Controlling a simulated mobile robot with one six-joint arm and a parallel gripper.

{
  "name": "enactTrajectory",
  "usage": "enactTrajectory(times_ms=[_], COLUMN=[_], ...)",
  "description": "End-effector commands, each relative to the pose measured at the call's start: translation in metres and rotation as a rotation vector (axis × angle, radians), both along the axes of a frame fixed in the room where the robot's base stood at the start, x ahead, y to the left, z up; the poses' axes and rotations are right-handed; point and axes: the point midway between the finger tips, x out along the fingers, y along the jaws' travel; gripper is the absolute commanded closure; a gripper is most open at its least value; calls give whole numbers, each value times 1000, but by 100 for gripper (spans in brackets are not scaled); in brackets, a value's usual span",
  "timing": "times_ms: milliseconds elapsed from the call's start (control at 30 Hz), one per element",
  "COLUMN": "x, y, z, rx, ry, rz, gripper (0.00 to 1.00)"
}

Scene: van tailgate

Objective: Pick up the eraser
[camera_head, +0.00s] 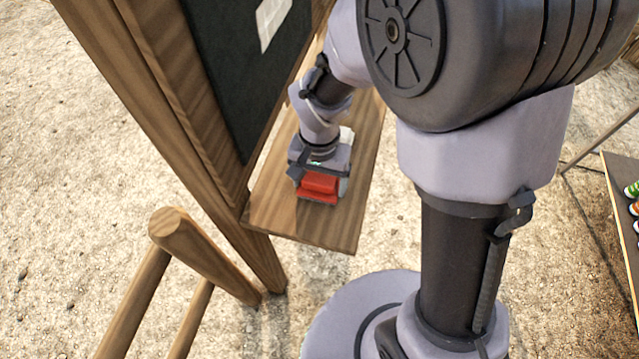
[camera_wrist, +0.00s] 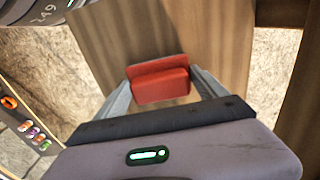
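The red eraser (camera_wrist: 161,86) lies between the two fingers of my gripper (camera_wrist: 160,77) in the wrist view. In the head view the eraser (camera_head: 318,187) is directly below my gripper (camera_head: 319,178), at the wooden ledge under the blackboard. The fingers are spread about as wide as the eraser, one on each side of it. I cannot tell whether both fingers touch it. I also cannot tell whether the eraser rests on the ledge or is slightly above it. Its underside is hidden.
The wooden ledge (camera_head: 290,222) is bare in front of the eraser. The blackboard (camera_head: 235,75) in its wooden frame stands to the left, with a pale paper (camera_head: 271,20) on it. Wooden rails (camera_head: 190,240) are at lower left.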

Motion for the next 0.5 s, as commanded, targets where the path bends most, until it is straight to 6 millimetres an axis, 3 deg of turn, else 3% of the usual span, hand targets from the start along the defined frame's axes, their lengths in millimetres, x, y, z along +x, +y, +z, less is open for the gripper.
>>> enactTrajectory(times_ms=[33, 133, 367, 500], x=[0, 0, 0, 0], y=[0, 0, 0, 0], z=[0, 0, 1, 11], rx=[0, 0, 0, 0], ry=[0, 0, 0, -1], rz=[0, 0, 0, 0], gripper=[39, 58, 59, 59])
